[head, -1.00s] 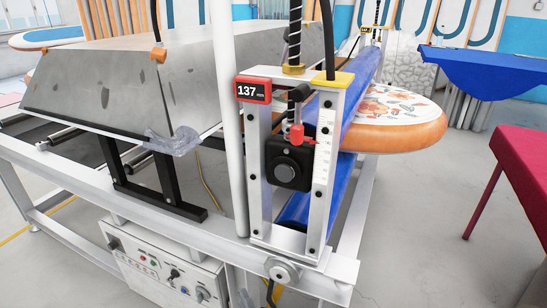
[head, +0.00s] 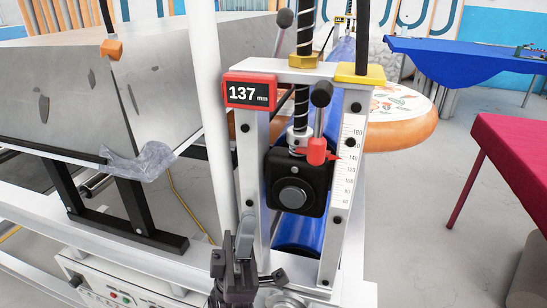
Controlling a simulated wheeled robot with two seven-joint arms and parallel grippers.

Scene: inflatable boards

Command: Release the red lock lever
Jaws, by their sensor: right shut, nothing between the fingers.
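The red lock lever (head: 316,151) sits on the front of the white roller-stand frame (head: 251,185), above a black block (head: 297,182) with a round grey knob. A grey rod rises from its red hub to a black ball end (head: 321,94), nearly upright. A small red pointer beside the hub points at the scale. My right gripper (head: 244,232) is at the bottom middle, below and left of the lever and apart from it. Its fingers are shut and empty. My left gripper is not in view.
A red-framed display (head: 250,92) reads 137 mm. A vertical scale (head: 348,165) is on the right post. A threaded rod (head: 303,40) stands behind the lever. A white pole (head: 213,110) rises at left. A control box (head: 115,288) sits low left.

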